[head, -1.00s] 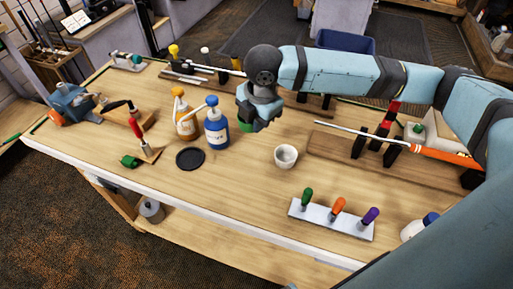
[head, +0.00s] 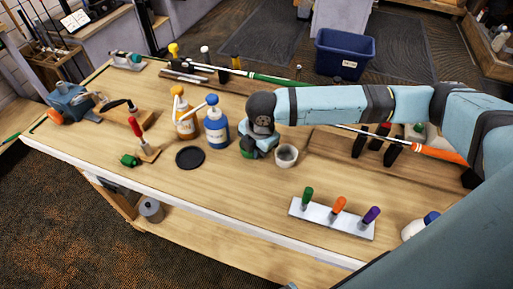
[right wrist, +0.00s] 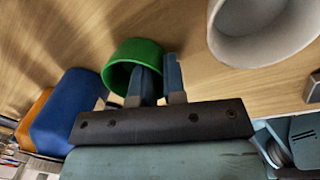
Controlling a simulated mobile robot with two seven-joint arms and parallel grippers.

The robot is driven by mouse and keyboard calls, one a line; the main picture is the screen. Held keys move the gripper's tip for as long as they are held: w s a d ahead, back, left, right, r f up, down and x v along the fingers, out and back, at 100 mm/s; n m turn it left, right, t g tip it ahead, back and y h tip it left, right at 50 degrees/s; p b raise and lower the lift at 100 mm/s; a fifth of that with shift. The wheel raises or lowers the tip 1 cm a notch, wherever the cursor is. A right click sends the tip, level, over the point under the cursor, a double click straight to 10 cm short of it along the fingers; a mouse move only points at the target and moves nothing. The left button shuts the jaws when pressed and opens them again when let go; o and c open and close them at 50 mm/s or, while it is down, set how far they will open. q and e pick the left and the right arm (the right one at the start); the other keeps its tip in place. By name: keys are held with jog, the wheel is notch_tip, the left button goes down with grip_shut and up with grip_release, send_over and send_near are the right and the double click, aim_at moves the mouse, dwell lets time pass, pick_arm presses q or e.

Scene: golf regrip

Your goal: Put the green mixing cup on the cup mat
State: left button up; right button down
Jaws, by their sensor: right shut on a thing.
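The green mixing cup (head: 246,153) is in my right gripper (head: 256,152), between the blue bottle and the white cup. In the right wrist view, the gripper (right wrist: 160,82) is shut on the wall of the green cup (right wrist: 125,52), one finger inside and one outside. How high the cup is above the bench is hard to tell. The cup mat (head: 190,157), a black disc, lies bare on the bench to the left of the gripper. My left gripper is out of view.
The blue bottle (head: 217,128) and orange pump bottle (head: 185,118) stand behind the mat. A white cup (head: 286,156) stands close to the right of the gripper. A rack of coloured handles (head: 333,217) is at the front right. The bench in front of the mat is clear.

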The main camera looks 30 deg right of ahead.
jog(key=shift+f, duration=0.1)
jog(key=c, duration=1.2)
grip_release()
